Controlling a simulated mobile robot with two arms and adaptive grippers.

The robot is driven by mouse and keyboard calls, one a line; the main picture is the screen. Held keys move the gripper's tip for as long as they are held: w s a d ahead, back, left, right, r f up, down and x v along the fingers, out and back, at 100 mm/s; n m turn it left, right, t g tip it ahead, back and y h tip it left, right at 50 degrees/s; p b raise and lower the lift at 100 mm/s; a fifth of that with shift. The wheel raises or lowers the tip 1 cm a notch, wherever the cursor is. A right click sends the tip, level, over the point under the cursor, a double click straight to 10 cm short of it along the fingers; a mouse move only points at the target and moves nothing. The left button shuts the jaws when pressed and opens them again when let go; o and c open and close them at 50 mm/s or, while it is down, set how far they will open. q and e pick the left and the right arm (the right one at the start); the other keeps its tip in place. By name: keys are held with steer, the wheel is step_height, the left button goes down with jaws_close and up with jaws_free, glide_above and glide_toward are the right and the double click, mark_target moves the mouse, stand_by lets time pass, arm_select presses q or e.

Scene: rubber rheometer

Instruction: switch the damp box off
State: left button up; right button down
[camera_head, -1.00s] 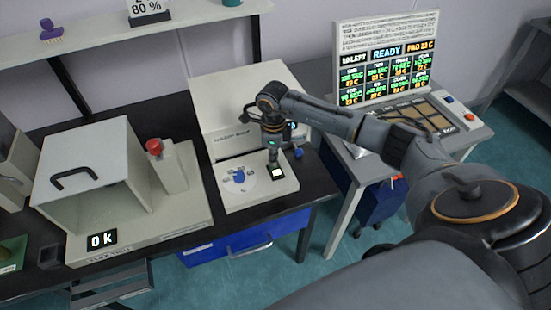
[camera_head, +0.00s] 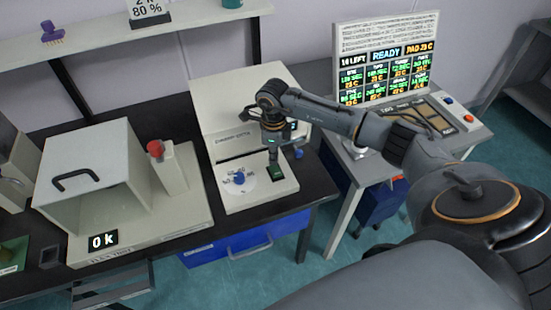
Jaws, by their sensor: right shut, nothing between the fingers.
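The damp box (camera_head: 225,105) looks to be the cream cabinet at the back of the black bench, though its label is too small to read surely. On its front ledge are a blue knob (camera_head: 239,178) on a white dial and a small rectangular switch (camera_head: 280,178), which is dark green and unlit. My right gripper (camera_head: 274,157) is shut and empty, pointing down just above the switch. Its tips hide part of the switch area, and I cannot tell whether they touch it. My left gripper is out of view.
Left of the box stands a cream tester (camera_head: 85,170) with a red-topped post (camera_head: 156,150) and a "0k" display. A rheometer console (camera_head: 387,70) reading READY stands at the right. A shelf (camera_head: 190,25) runs above the bench. A blue drawer (camera_head: 230,246) is below.

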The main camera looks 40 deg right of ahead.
mark_target(274, 167)
steer(key=shift+r+p, duration=1.3)
steer(key=shift+r, duration=1.15)
